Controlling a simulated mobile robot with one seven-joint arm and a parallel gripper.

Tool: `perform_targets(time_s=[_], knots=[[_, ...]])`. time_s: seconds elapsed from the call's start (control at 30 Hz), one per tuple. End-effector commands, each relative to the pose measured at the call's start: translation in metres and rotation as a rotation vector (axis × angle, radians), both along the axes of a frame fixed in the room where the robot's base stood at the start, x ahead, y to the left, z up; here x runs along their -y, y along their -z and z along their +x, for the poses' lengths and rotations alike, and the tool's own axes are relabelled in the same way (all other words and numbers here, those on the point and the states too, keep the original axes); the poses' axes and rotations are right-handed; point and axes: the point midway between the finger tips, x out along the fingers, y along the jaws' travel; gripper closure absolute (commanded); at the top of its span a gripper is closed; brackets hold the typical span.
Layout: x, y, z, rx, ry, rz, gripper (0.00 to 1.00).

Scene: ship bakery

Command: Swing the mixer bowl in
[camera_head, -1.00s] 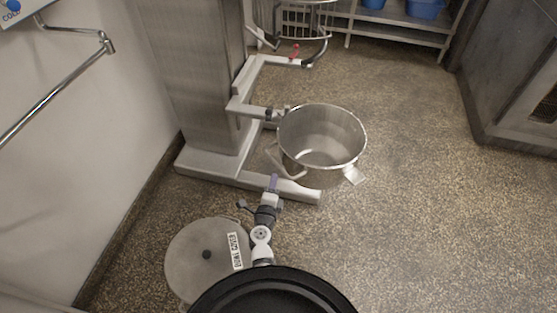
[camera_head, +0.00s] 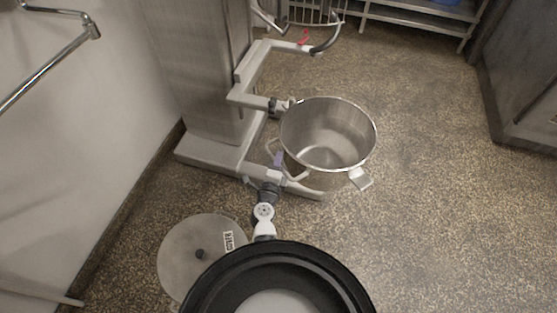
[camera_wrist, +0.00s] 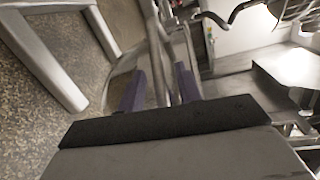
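The steel mixer bowl (camera_head: 345,120) hangs out to the right of the mixer column (camera_head: 200,70), joined at its left rim to a grey bracket arm (camera_head: 255,98). It has a bent handle on its left side and a tab at the lower right. My gripper (camera_head: 278,160) is at the bowl's left handle, below the bracket. In the wrist view, the two purple fingers of my gripper (camera_wrist: 160,90) stand apart with a metal bar of the handle (camera_wrist: 163,60) between them. A gap shows on the left of the bar. The fingertips' contact with the bar is unclear.
A round lid (camera_head: 185,265) marked "COVER" lies at lower left. A wire guard (camera_head: 310,12) and curved bowl yoke (camera_head: 325,40) are above the bowl. The mixer's base foot (camera_head: 215,160) lies below. A wall rail (camera_head: 45,75) is at left. Floor right of the bowl is clear.

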Motion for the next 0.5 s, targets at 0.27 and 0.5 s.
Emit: perform_targets(time_s=[0.27,0.5], knots=[[-0.0001,-0.0001,0.0,0.0,0.0,0.0,0.72],[0.0,0.0,0.0,0.0,0.0,0.0,1.0]])
